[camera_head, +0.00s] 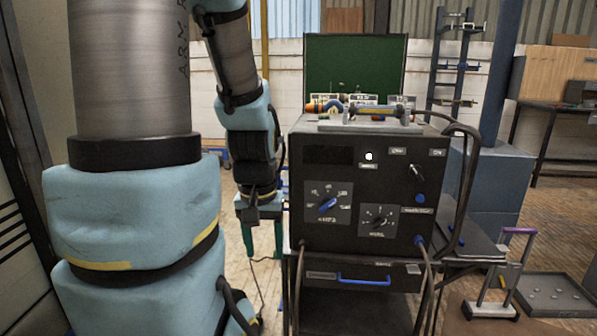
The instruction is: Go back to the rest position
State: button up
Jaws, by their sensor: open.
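My gripper (263,240) is at the end of my arm, left of the black machine, pointing down. Its two green fingers are apart with nothing between them. It looks apart from the machine, though the exact gap in depth is hard to tell. My arm covers the left part of the view.
Below the box is a drawer with a blue handle (363,280). Thick cables hang at the box's right side. An orange-and-blue torch (329,107) lies on top. At right are a purple-handled stand (497,280), a grey tray (553,296) and a blue column (484,190).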

notch_tip(320, 180, up, 11)
jog(key=p, duration=0.8)
jog(key=shift+f+p, duration=0.15)
jog(key=shift+p, duration=0.2)
jog(key=shift+c, duration=0.2)
